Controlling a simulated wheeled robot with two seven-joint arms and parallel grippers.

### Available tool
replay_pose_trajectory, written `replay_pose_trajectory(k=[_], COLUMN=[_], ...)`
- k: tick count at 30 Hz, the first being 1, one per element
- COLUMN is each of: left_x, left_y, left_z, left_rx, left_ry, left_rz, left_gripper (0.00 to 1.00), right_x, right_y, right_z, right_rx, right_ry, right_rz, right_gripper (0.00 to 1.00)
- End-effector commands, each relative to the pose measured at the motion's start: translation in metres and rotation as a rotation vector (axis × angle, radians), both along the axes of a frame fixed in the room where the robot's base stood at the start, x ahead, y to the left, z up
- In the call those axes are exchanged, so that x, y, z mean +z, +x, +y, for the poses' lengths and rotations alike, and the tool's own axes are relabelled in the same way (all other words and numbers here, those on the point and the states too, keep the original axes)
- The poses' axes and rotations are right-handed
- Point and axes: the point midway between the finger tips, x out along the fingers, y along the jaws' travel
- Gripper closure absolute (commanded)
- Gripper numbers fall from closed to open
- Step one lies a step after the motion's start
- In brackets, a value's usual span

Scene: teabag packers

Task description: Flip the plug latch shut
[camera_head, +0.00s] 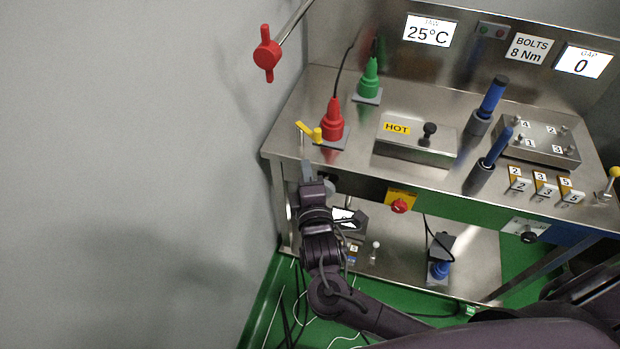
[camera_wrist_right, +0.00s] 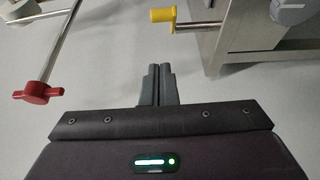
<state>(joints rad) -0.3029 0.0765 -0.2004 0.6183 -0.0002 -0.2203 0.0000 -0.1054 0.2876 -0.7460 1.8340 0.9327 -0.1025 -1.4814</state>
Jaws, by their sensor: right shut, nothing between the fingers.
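A red plug (camera_head: 332,122) stands upright on a grey plate at the near left corner of the steel bench. Next to it is a yellow-ended lever (camera_head: 306,128), with a second yellow piece (camera_head: 317,135) beside the plug. I take these as the latch; I cannot tell exactly how they join. In the right wrist view a yellow grip (camera_wrist_right: 163,15) on a metal crank shows beyond the fingers. My right gripper (camera_head: 307,168) is shut and empty, just off the bench's left front corner, apart from the lever. The wrist view shows its fingertips (camera_wrist_right: 159,72) together. My left gripper is not in view.
A red handle (camera_head: 267,53) on a metal rod sticks out at upper left; it also shows in the wrist view (camera_wrist_right: 32,95). A green plug (camera_head: 369,80) stands behind the red one. A HOT-labelled box (camera_head: 415,142) lies to the right. The grey wall side is clear.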

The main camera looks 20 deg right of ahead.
Motion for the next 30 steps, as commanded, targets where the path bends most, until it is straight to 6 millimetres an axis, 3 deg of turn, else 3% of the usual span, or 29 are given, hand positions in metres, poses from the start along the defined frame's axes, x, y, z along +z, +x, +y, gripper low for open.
replay_pose_trajectory(k=[6,12,30], left_x=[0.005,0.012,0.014], left_y=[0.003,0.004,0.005], left_z=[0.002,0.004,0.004], left_rx=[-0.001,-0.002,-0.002], left_ry=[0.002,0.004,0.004], left_rz=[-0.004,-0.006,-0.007], left_gripper=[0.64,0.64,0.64], right_x=[0.002,0.001,0.000], right_y=[0.047,0.063,0.069], right_z=[-0.007,-0.031,-0.040], right_rx=[-0.001,0.000,0.005], right_ry=[0.000,-0.002,0.000], right_rz=[-0.002,0.000,0.001], right_gripper=[1.00,1.00,1.00])
